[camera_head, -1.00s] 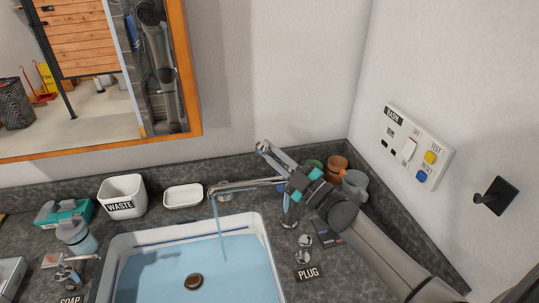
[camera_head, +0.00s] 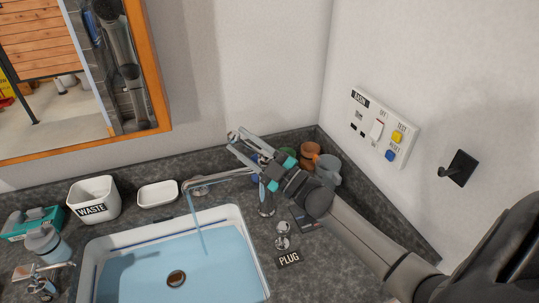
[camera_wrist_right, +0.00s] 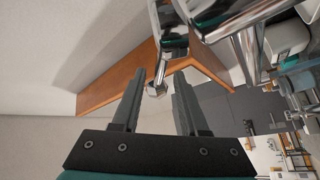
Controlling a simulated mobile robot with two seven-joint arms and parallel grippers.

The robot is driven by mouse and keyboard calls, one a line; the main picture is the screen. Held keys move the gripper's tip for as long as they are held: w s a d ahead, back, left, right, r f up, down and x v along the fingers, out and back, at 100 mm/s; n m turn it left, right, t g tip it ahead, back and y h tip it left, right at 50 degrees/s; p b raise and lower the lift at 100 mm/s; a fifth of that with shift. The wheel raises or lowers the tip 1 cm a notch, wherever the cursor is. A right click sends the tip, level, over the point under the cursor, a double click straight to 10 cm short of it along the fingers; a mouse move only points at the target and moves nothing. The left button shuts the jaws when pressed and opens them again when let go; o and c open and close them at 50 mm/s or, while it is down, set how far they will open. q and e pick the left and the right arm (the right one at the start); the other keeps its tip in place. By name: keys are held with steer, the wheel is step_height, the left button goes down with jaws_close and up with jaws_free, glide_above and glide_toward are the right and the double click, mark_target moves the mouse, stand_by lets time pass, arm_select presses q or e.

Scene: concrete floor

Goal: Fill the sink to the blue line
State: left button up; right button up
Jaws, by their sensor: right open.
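The white sink (camera_head: 92,258) holds blue water (camera_head: 215,268) over most of its depth. A thin dark blue line (camera_head: 165,237) shows on the back inner wall, just above the water surface. A stream (camera_head: 199,235) runs from the chrome spout (camera_head: 222,176) into the sink. My right gripper (camera_head: 236,138) is open and empty, raised behind and above the spout. In the right wrist view its fingers (camera_wrist_right: 155,82) are apart, with chrome parts (camera_wrist_right: 158,82) beyond them. A chrome tap (camera_head: 266,200) stands under my right wrist. My left gripper is out of view.
A chrome knob (camera_head: 282,236) stands by the PLUG label (camera_head: 289,259). Several cups, including a brown one (camera_head: 310,153), crowd the back corner near my right arm. A WASTE bin (camera_head: 93,199) and white dish (camera_head: 158,194) stand behind the sink. A wall switch panel (camera_head: 383,128) is at right.

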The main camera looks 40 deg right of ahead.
steer(key=b+v, duration=0.1)
steer(key=v, duration=1.3)
steer(key=shift+s+b, duration=0.25)
steer(key=shift+b, duration=0.15)
stand_by(6.2)
